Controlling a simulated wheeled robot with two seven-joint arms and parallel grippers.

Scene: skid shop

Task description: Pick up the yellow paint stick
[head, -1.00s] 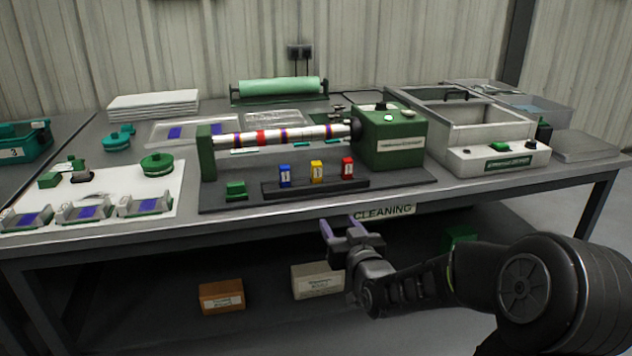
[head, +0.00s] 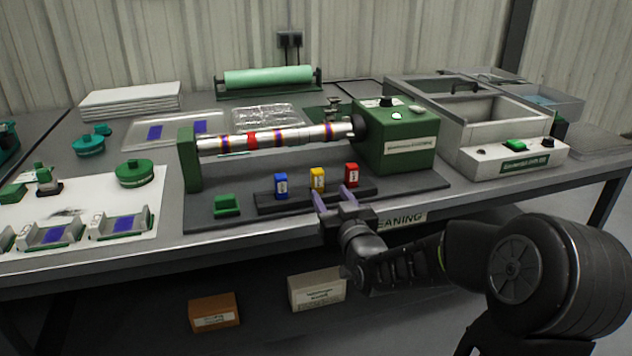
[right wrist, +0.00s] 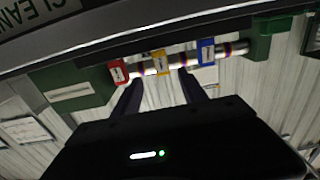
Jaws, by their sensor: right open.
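The yellow paint stick (head: 317,179) stands upright in a dark holder (head: 268,204) on the bench, between a blue stick (head: 281,186) and a red stick (head: 351,174). In the right wrist view the yellow stick (right wrist: 160,62) shows ahead of and between my finger ends, with the red stick (right wrist: 118,72) and blue stick (right wrist: 206,52) to either side. My right gripper (head: 333,197) is open and empty, at the front edge of the bench just in front of the yellow stick. It seems not to touch it. My left gripper is out of view.
Behind the holder, a striped metal roller (head: 270,139) runs to a green motor box (head: 395,140). A small green block (head: 227,206) lies left of the holder. A grey tank unit (head: 480,125) stands right. Boxes (head: 316,291) sit on the lower shelf.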

